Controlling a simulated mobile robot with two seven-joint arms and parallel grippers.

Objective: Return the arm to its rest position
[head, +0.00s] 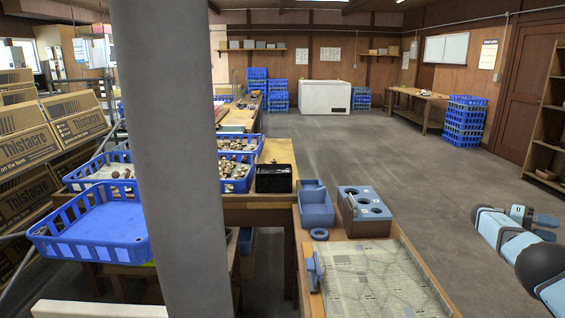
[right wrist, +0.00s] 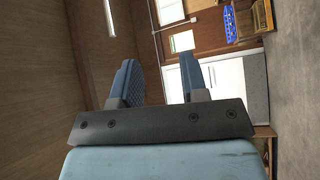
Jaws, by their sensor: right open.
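My right arm comes in at the right edge of the head view, and its gripper (head: 546,225) is held out over the grey floor, apart from every table. In the right wrist view the two blue fingers (right wrist: 160,85) stand apart with nothing between them. My left gripper does not show in either view.
Blue trays (head: 98,237), some with mushrooms, are at left. A grey column hides part of them. A shelf (head: 549,130) stands at far right.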

